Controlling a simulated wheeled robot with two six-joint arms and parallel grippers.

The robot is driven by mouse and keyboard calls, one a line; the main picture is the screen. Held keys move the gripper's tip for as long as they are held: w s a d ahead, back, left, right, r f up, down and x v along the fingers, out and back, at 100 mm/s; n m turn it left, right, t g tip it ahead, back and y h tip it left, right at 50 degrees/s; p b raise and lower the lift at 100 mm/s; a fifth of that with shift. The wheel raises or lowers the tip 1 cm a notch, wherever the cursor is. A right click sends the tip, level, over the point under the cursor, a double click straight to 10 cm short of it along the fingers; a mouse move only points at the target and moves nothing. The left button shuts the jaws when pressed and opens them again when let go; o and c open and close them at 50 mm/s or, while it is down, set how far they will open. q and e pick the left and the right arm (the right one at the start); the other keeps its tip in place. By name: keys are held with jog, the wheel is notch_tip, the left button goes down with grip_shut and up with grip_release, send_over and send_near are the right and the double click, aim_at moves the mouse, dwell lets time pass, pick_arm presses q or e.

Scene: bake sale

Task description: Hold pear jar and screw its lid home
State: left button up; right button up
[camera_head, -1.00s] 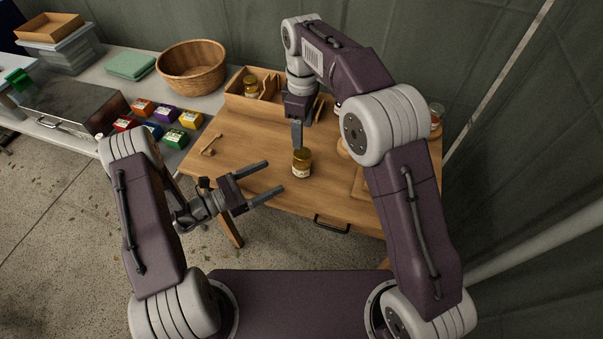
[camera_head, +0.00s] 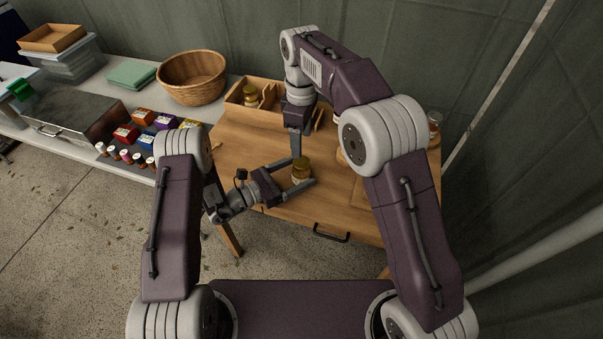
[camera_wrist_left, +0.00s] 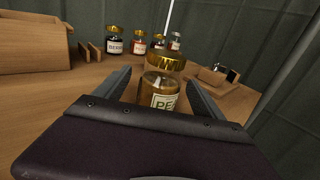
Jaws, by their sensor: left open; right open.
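The pear jar (camera_head: 299,178) stands upright on the wooden table, with its gold lid (camera_head: 301,163) on top. In the left wrist view the jar (camera_wrist_left: 160,95), its label partly reading "PE", stands between the fingers, with the gold lid (camera_wrist_left: 166,63) over it. Whether the lid is seated cannot be told. My left gripper (camera_head: 304,171) is open, its fingers on either side of the jar; the wrist view shows the fingers (camera_wrist_left: 158,84) apart. My right gripper (camera_head: 296,153) points down just above and behind the jar; its fingertips are partly hidden.
A wooden divided box (camera_head: 240,108) with a jar stands at the table's back left. Several labelled jars (camera_wrist_left: 116,42) show behind in the wrist view. A wicker basket (camera_head: 191,78) and colored boxes (camera_head: 144,116) are on the side table. The table's front left is clear.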

aim_at(302, 162)
pick_arm(q)
jog(key=shift+x, duration=0.8)
grip_shut()
pick_arm(e)
jog(key=n, duration=0.3)
jog(key=shift+n, duration=0.3)
jog(key=n, duration=0.5)
notch_tip(302, 162, down, 8)
jog(key=shift+f, duration=0.1)
